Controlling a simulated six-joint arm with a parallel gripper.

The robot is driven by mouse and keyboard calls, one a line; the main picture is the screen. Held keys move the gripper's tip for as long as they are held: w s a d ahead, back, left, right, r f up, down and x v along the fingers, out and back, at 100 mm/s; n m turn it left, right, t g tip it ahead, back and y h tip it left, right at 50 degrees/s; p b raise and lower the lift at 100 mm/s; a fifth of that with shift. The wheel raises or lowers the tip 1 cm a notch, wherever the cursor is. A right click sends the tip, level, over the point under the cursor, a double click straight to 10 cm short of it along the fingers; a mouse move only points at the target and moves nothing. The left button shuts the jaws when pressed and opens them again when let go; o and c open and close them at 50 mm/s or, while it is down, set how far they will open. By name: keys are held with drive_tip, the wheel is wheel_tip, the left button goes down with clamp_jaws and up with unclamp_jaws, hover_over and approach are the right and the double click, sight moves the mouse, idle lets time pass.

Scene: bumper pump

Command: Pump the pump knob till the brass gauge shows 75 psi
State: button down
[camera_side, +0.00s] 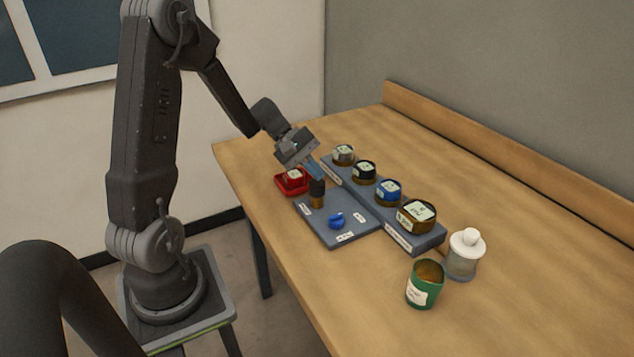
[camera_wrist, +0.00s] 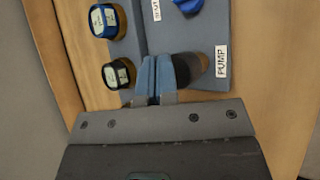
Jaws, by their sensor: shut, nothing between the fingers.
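The pump knob (camera_side: 317,188) is a black cap on a brass-coloured stem, standing upright on the grey-blue panel (camera_side: 345,226). In the wrist view the dark knob (camera_wrist: 187,68) is beside the fingers, near the PUMP label. The brass gauge (camera_side: 417,216) is the large one at the near end of the gauge row; its reading is too small to make out. My gripper (camera_side: 317,177) is shut and empty, its blue fingers pointing down at the knob's top; contact cannot be told. The fingertips also show in the wrist view (camera_wrist: 154,60).
Silver (camera_side: 343,155), black (camera_side: 364,172) and blue (camera_side: 388,191) gauges share the row. A blue valve knob (camera_side: 337,220) is on the panel. A red tray (camera_side: 291,182) lies left. A green can (camera_side: 424,284) and white-lidded jar (camera_side: 463,255) stand at right.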

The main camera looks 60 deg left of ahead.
sight(315, 183)
drive_tip(key=shift+f, duration=1.15)
idle(1.3)
drive_tip(key=shift+r, duration=1.45)
drive_tip(key=shift+r, duration=2.55)
